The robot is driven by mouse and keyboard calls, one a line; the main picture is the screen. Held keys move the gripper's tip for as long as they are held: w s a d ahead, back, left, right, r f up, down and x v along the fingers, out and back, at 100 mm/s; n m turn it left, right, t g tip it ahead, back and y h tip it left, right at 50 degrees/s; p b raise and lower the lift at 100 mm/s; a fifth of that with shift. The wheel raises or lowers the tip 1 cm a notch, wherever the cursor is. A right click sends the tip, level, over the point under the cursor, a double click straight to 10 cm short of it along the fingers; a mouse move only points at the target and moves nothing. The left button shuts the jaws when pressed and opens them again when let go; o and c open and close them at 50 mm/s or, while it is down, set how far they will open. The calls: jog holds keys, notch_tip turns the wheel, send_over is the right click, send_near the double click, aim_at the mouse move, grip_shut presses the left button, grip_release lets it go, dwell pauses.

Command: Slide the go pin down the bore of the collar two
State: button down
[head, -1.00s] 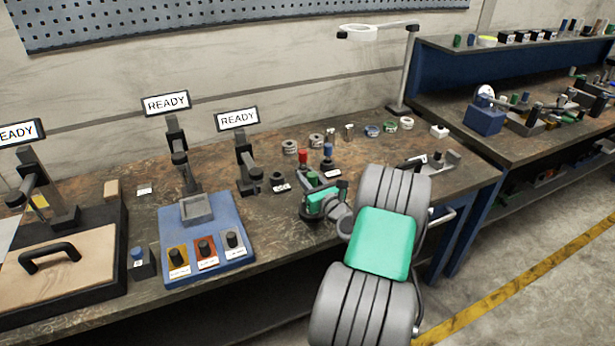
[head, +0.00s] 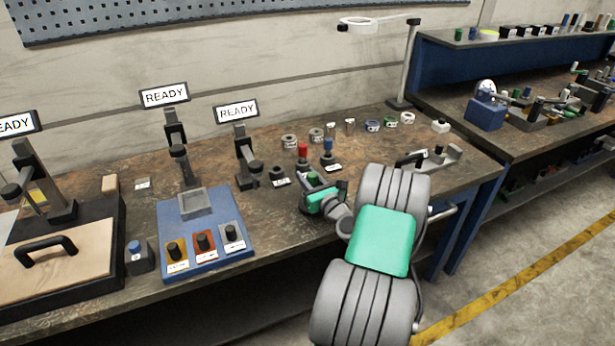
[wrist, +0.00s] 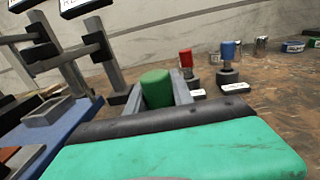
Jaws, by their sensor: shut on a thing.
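My gripper (wrist: 159,93) is shut on the green-topped go pin (wrist: 155,86), with one finger on each side of it. The pin's lower part is hidden behind the gripper body. In the head view my gripper (head: 318,190) is above the front middle of the bench, with the green pin top (head: 312,179) just showing. Several small ring-shaped pieces lie farther back, among them a grey one (head: 289,141) and a blue one (head: 373,126). Their marks are too small to read, so I cannot tell which is collar two. The pin is apart from these rings.
A red-topped pin (head: 303,151) and a blue-topped pin (head: 328,145) stand in dark holders beyond my gripper. A blue fixture (head: 206,257) with dark knobs is at left. A lamp post (head: 408,65) stands behind.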

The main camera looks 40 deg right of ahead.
jog(key=shift+f+b, duration=0.7)
jog(key=shift+f, duration=0.3)
jog(key=c, duration=1)
grip_release()
jog(key=shift+s, duration=0.1)
jog(key=v, duration=0.7)
jog(key=shift+s+a+b, duration=0.1)
jog(key=shift+s+b, duration=0.25)
